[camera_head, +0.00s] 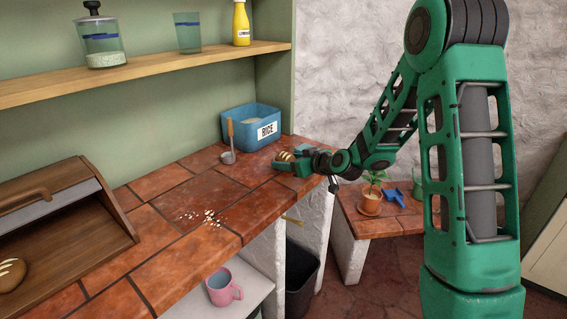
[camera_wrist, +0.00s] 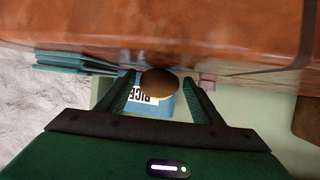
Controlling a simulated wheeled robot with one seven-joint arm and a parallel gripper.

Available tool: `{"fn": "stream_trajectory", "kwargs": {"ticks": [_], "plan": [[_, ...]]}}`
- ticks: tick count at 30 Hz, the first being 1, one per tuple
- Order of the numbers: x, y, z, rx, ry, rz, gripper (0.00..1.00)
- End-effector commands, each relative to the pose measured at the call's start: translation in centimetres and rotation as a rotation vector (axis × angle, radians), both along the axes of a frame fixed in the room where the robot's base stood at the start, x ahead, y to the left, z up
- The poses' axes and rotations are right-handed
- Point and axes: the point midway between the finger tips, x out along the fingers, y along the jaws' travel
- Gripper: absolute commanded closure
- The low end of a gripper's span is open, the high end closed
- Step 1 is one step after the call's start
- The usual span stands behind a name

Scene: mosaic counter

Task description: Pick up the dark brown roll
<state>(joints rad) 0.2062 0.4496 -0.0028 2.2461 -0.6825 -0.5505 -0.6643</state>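A dark brown roll (camera_wrist: 159,82) shows between the two fingers in the wrist view. In the head view the roll (camera_head: 285,156), with pale slashes on top, is at the right end of the tiled counter, partly hidden by my gripper (camera_head: 296,162). My gripper reaches in low from the right, with a finger on either side of the roll. In the wrist view my gripper (camera_wrist: 159,80) looks open, with narrow gaps between fingers and roll. Whether the roll rests on the counter is hard to tell.
A blue rice box (camera_head: 251,126) and a ladle (camera_head: 229,141) stand behind the roll. Crumbs (camera_head: 205,216) lie mid-counter. A wooden bread box (camera_head: 70,215) with another roll (camera_head: 12,274) is at left. The counter's front edge is close to my gripper.

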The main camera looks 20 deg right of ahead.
Motion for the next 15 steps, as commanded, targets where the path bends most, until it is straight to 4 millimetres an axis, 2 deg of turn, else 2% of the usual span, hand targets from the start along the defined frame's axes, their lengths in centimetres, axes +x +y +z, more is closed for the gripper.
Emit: {"fn": "stream_trajectory", "kwargs": {"ticks": [1, 4, 15], "plan": [[0.0, -0.01, 0.0, 0.0, 0.0, 0.0, 0.53], [-0.01, -0.03, 0.0, 0.0, 0.0, 0.0, 0.77], [0.0, -0.03, 0.25, 0.0, -0.001, 0.0, 0.77]]}}
